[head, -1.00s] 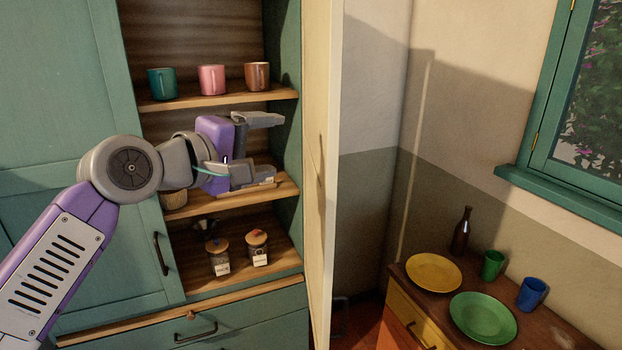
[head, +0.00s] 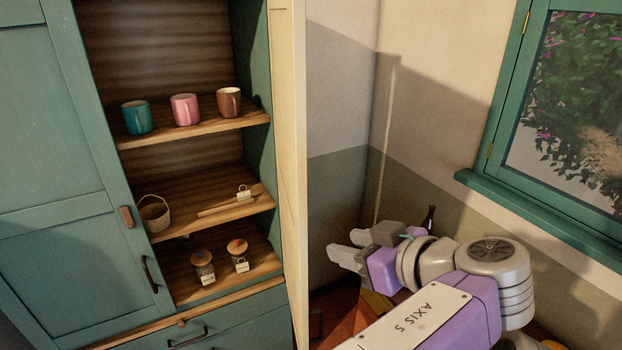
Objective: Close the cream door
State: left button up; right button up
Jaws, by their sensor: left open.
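The cream door (head: 289,150) stands open at the right side of the wall shelf (head: 258,60). I see it nearly edge-on, as a tall pale strip. My left gripper (head: 342,243) is open and empty to the right of the door, on the side away from the shelves. Its fingers point left towards the door, with a small gap between them in the picture. My right gripper is out of view.
Teal, pink and brown mugs (head: 186,110) stand on the upper shelf. A basket (head: 154,214) is on the middle shelf and two jars (head: 203,267) are below. A window (head: 565,110) is at the right.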

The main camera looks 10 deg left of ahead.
aim_at(286, 18)
jog(key=z, duration=1.15)
jog(key=i, duration=0.9)
jog(key=u, duration=1.75)
